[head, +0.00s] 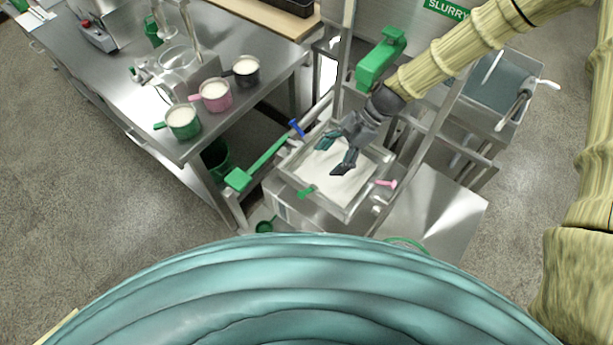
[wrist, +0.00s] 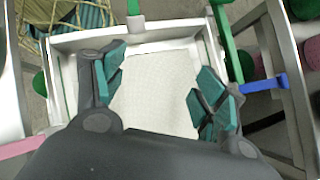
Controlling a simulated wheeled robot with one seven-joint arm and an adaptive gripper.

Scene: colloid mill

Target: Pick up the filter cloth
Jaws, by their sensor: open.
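The filter cloth (head: 333,178) is a pale white sheet lying flat inside a shallow metal tray frame (head: 346,212). In the wrist view the cloth (wrist: 158,92) fills the middle, between my fingers. My gripper (head: 336,152) is over the tray in the head view, with its teal-padded fingers spread wide. In the wrist view my gripper (wrist: 160,95) is open and empty, one finger on each side of the cloth. Part of the cloth is hidden behind the fingers and the wrist. I cannot tell how far above the cloth the fingertips are.
Blue (head: 297,128), green (head: 306,192) and pink (head: 386,183) clamp handles stand around the tray's rim. A long green lever (head: 258,165) lies to its left. A steel table with several cups (head: 216,94) stands at left.

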